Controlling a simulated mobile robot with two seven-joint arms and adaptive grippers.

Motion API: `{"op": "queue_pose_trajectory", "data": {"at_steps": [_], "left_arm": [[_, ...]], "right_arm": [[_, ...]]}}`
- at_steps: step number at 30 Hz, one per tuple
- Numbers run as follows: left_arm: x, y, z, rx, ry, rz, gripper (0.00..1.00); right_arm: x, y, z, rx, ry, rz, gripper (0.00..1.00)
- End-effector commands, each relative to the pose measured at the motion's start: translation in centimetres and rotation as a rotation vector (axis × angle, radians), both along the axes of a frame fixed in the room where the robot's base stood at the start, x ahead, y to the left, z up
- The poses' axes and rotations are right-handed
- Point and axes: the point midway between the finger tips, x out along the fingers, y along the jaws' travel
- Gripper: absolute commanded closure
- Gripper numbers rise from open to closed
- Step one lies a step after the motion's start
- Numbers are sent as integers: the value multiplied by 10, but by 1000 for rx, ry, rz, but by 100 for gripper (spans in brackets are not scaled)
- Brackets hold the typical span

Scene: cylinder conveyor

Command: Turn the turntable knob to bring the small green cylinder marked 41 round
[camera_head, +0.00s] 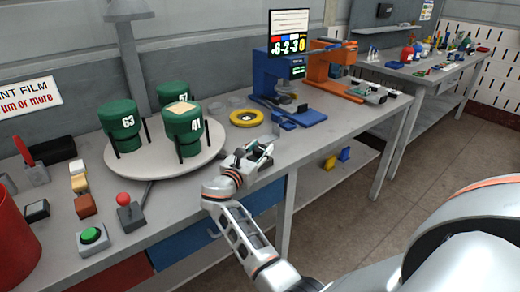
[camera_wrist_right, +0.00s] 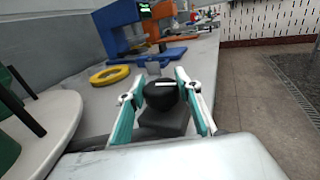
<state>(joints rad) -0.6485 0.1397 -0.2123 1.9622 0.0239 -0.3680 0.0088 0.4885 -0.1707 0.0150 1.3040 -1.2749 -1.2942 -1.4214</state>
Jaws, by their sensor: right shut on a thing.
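The round light-grey turntable (camera_head: 148,165) stands on the bench with three green cylinders and black upright pins. The cylinder marked 41 (camera_head: 183,130) is at its front right, with a tan square on top. The cylinder marked 63 (camera_head: 120,122) is at the left, and another (camera_head: 172,93) is behind, its mark partly hidden. My right gripper (camera_head: 262,156) is right of the turntable at the bench front. In the right wrist view its fingers are shut on both sides of the black knob (camera_wrist_right: 161,95), which has a white line and sits on a dark base. My left gripper is not in view.
A red-knobbed lever (camera_head: 127,208) and a green button (camera_head: 91,236) stand at the bench's front left. A yellow ring (camera_head: 246,118) lies beyond the gripper, before a blue machine (camera_head: 283,85) with a screen. An orange machine (camera_head: 328,65) stands further right.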

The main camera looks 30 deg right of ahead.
Motion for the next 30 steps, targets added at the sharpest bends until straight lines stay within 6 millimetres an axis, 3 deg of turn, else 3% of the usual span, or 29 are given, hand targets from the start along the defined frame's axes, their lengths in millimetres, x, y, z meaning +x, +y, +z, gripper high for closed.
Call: {"op": "queue_pose_trajectory", "data": {"at_steps": [18, 19, 21, 30], "left_arm": [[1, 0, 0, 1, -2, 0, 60], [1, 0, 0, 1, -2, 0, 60], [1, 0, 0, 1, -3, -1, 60], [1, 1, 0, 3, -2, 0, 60]], "right_arm": [[-1, 0, -5, 4, 8, -8, 88], [-1, 0, -5, 4, 8, -8, 64], [-1, 0, -5, 4, 8, -8, 49], [0, 0, -2, 1, 3, -8, 49]]}}
